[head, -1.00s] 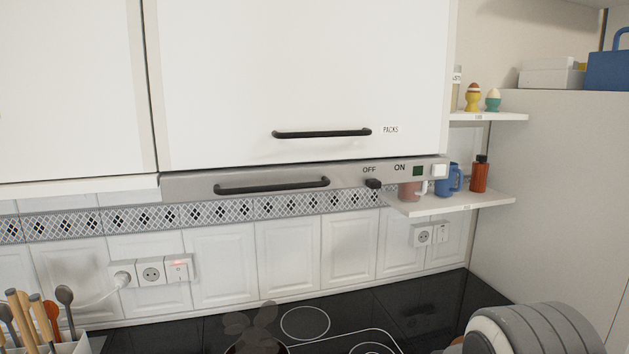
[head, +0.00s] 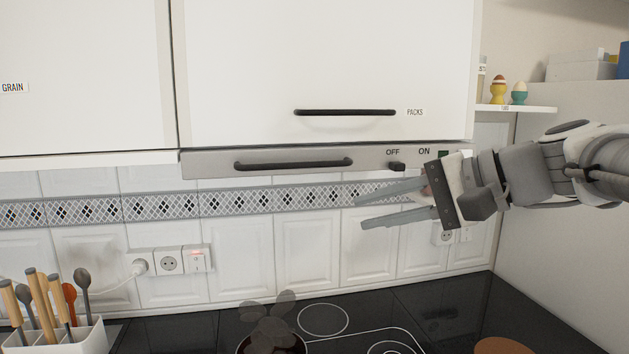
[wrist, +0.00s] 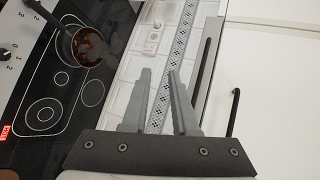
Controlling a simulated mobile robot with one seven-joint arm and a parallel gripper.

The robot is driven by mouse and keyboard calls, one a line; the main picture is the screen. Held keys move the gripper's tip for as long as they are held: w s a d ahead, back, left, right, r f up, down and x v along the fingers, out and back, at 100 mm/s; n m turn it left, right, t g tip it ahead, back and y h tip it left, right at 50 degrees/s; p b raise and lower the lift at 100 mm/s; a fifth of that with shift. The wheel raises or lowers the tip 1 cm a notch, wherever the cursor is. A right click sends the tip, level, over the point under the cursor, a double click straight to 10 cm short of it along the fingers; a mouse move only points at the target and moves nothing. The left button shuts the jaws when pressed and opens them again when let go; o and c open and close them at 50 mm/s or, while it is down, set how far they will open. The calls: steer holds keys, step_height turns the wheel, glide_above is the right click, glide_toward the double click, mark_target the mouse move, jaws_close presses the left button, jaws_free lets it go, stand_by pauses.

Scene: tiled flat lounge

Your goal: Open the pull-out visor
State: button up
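The pull-out visor (head: 222,168) is a thin grey metal strip under the wall cabinet, with a black bar handle (head: 293,163) and an OFF/ON slider knob (head: 396,166) on its front. It looks flush with the cabinet. My gripper (head: 362,212) is open and empty, in front of the tiles, below and right of the handle and apart from it. In the wrist view my gripper (wrist: 160,75) has its fingers spread, with the visor (wrist: 196,95) and its handle (wrist: 207,45) just to the right.
The cabinet door above has its own handle (head: 345,112) labelled PACKS. Below, a pot (head: 272,343) giving off dark smoke stands on the black hob (head: 220,325). A utensil holder (head: 65,340) is at lower left. A shelf with egg cups (head: 498,90) is at right.

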mark_target(294, 166)
steer(key=w+d+r+t+y, duration=0.1)
steer(key=w+d+r+y, duration=0.15)
steer(key=w+r, duration=0.2)
steer(key=shift+m, duration=0.3)
steer(key=x, duration=0.5)
steer(key=r+x, duration=0.1)
steer(key=x, duration=1.1)
steer(key=shift+a+r, duration=0.25)
steer(key=shift+a, duration=0.15)
jaws_close()
